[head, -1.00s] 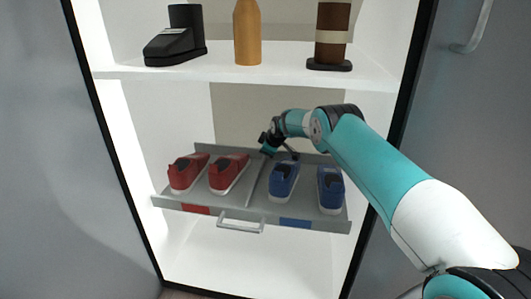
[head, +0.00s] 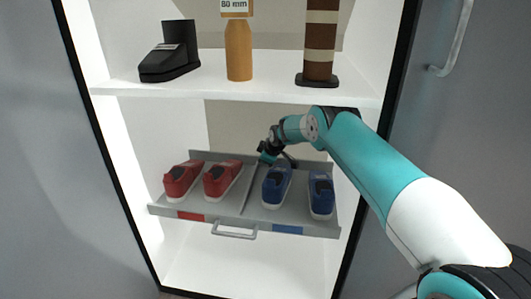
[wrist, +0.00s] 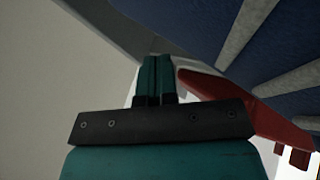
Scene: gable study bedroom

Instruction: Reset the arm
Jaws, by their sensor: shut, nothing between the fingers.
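My gripper (head: 268,156) is at the end of my teal and white arm, inside the lit wardrobe. It hangs over the back of the shoe tray (head: 234,206), close to the blue shoes, and is partly hidden by my wrist in the head view. In the wrist view my gripper's teal fingers (wrist: 154,80) are together with nothing between them. A blue striped surface (wrist: 215,30), cut off by the frame, is close beside the fingers there.
The tray carries a pair of red shoes (head: 183,180) at left and blue shoes (head: 277,186) at right, with a handle (head: 234,231) in front.

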